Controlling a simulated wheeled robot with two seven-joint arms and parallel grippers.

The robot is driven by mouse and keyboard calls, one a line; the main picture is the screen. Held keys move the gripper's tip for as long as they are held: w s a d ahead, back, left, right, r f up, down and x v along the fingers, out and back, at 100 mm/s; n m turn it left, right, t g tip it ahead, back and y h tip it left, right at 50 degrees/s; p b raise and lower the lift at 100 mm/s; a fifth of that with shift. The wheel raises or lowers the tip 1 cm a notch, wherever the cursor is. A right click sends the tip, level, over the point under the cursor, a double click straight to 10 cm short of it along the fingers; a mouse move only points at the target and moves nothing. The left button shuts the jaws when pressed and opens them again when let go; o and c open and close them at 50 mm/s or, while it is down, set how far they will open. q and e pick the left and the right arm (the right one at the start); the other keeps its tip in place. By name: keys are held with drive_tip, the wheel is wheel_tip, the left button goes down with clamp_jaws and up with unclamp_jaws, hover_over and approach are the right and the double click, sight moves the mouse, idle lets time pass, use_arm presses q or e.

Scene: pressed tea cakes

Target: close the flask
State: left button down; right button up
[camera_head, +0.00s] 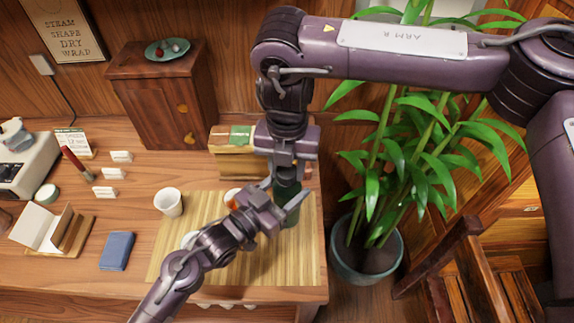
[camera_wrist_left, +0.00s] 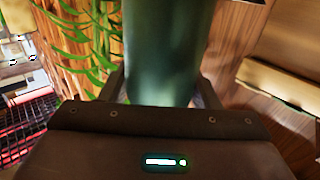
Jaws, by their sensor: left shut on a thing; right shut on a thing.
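The dark green flask (camera_head: 288,211) stands upright at the right end of the bamboo mat (camera_head: 165,262). My left gripper (camera_head: 284,197) reaches in from the lower left and is shut around the flask's body. In the left wrist view the green flask (camera_wrist_left: 168,50) rises between the fingers. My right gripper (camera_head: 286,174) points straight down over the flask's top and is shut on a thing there. That thing looks to be the flask's lid, but the gripper hides it. I cannot tell whether lid and flask touch.
A wooden box (camera_head: 236,166) stands just behind. A potted plant (camera_head: 367,262) is right of the table. A blue packet (camera_head: 117,251) lies left of the mat.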

drive_tip(key=m, duration=0.6)
drive_tip(key=shift+m, duration=0.4)
drive_tip(key=m, duration=0.5)
drive_tip(key=o, duration=1.2)
drive_tip(key=shift+c, duration=0.2)
wheel_tip(320, 180, up, 12)
use_arm(q)
drive_tip(key=shift+c, duration=2.1)
unclamp_jaws()
